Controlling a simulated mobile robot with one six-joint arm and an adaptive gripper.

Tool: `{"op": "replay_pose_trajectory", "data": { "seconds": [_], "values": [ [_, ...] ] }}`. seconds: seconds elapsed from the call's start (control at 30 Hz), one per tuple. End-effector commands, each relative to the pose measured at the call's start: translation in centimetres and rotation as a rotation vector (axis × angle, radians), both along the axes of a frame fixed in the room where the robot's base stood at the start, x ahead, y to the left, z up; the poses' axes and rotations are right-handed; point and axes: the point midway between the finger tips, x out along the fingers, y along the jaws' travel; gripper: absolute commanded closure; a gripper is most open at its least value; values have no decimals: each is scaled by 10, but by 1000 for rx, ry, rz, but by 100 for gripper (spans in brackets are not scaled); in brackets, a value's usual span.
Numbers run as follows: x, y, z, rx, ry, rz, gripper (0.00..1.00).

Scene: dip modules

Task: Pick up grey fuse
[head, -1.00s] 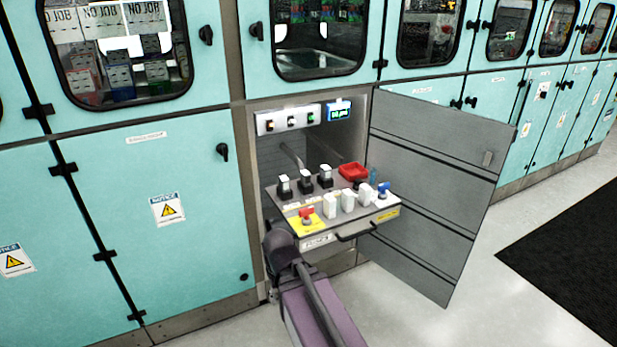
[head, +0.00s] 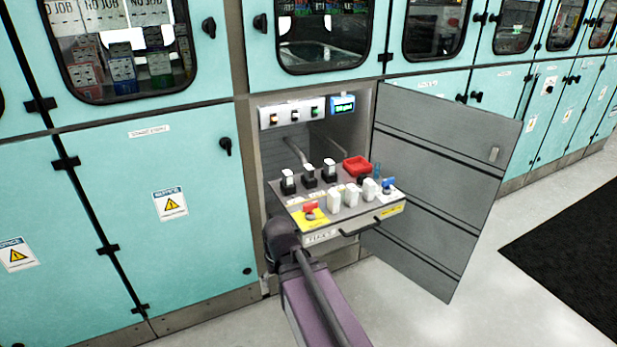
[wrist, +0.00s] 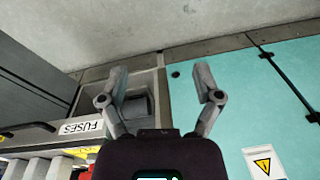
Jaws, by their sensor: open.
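The pulled-out fuse drawer (head: 352,225) carries three upright black fuses with white tops (head: 309,175) at the back and three white blocks (head: 351,194) at the front. None is plainly grey, so I cannot tell which is the grey fuse. In the head view my arm hides my gripper.
Teal cabinet panels (head: 190,240) flank the left. The floor (head: 430,310) is clear.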

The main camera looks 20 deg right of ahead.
Motion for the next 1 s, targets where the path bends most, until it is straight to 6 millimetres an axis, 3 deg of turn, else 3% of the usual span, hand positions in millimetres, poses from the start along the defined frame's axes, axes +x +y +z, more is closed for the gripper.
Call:
{"op": "replay_pose_trajectory", "data": {
  "seconds": [0.27,0.57,0.77,1.0],
  "values": [
    [60,-20,10,169,-121,-433,17],
    [134,-61,33,466,-226,-1024,17],
    [178,-100,54,709,-251,-1413,17],
    [223,-160,84,1053,-224,-1853,17]
  ]
}}
